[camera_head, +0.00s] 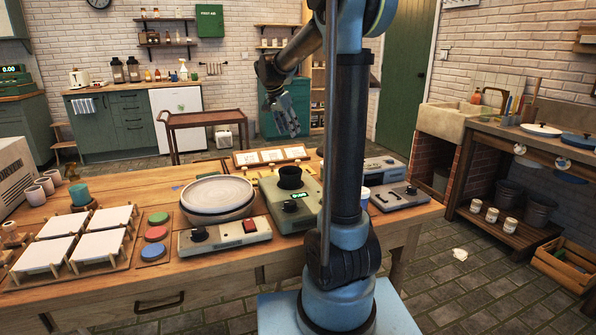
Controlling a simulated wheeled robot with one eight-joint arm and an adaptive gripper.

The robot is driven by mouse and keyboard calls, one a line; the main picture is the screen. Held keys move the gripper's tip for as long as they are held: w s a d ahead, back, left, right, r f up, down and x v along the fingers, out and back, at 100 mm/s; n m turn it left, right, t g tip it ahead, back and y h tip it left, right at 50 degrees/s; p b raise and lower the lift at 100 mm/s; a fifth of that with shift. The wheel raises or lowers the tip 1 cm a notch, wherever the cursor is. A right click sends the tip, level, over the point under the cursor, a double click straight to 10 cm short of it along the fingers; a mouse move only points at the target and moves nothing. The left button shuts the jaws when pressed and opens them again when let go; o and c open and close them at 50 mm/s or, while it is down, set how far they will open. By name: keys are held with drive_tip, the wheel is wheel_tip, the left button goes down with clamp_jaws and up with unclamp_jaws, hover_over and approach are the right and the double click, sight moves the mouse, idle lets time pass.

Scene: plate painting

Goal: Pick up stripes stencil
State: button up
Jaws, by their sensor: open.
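A wooden rack (241,159) with three white cards stands at the back of the wooden workbench. These may be stencils, but their patterns are too small to read, so I cannot tell which one has stripes. The cards are a left card (249,158), a middle card (272,155) and a right card (294,152). My gripper (292,130) hangs in the air above the rack in the picture, fingers pointing down. It is open, with nothing seen in it, and appears apart from the cards.
A grey plate (217,193) sits on a device with a red switch (250,226). A green device (292,213) with a black cup stands beside it. White square tiles (104,217) and coloured discs (156,234) lie at left. My arm column hides part of the bench's right side.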

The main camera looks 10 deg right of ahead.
hover_over(297, 161)
drive_tip(key=a, duration=0.2)
wheel_tip(297, 161, down, 9)
drive_tip(key=shift+s+d+f, duration=0.1)
drive_tip(key=shift+s+d, duration=0.05)
drive_tip(key=shift+s+x, duration=0.1)
drive_tip(key=shift+x, duration=1.45)
drive_tip(key=shift+s+x, duration=0.15)
drive_tip(key=shift+x, duration=1.4)
drive_tip(key=c, duration=1)
